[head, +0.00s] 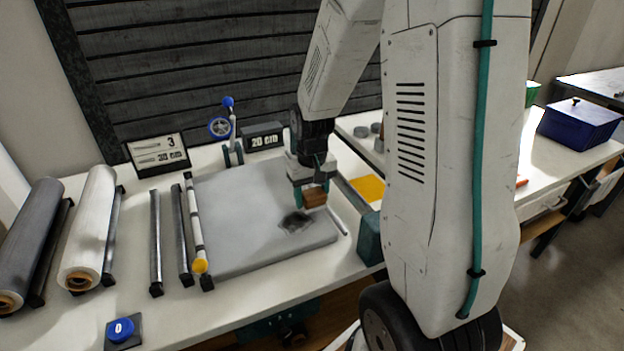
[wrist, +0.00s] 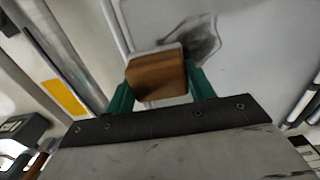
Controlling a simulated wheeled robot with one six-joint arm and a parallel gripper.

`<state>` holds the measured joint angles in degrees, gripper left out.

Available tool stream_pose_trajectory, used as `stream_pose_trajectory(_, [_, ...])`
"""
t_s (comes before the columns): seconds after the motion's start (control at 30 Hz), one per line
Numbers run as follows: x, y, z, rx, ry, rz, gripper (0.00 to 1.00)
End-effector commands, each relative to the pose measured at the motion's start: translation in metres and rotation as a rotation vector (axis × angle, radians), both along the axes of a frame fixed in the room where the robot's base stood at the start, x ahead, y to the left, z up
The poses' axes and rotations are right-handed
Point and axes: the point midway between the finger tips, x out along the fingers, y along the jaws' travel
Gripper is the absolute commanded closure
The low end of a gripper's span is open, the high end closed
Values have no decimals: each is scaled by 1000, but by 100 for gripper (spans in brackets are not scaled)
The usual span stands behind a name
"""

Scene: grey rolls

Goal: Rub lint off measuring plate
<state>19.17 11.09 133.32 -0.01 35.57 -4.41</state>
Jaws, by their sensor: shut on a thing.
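The measuring plate (head: 235,215) is a large light-grey slab on the white table. A dark smudge of lint (head: 294,224) lies on its right front part. It also shows in the wrist view (wrist: 203,40), just beyond the block. My gripper (head: 309,190) is shut on a brown block (head: 315,196), above the plate's right part by the lint. In the wrist view the block (wrist: 157,76) sits between the green fingers, with a pale edge along its far side. I cannot tell whether the block touches the plate.
Grey and white rolls (head: 88,230) lie at the left, with dark bars beside them. A ruler bar with a yellow end (head: 200,266) runs along the plate's left edge. A yellow patch (head: 368,188) lies right of the plate.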

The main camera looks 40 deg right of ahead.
Motion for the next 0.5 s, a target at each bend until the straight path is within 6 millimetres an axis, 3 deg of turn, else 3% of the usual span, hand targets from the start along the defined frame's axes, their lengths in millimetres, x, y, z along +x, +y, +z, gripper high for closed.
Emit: stream_pose_trajectory(0.5, [1, 3, 41, 0, -1, 4, 75])
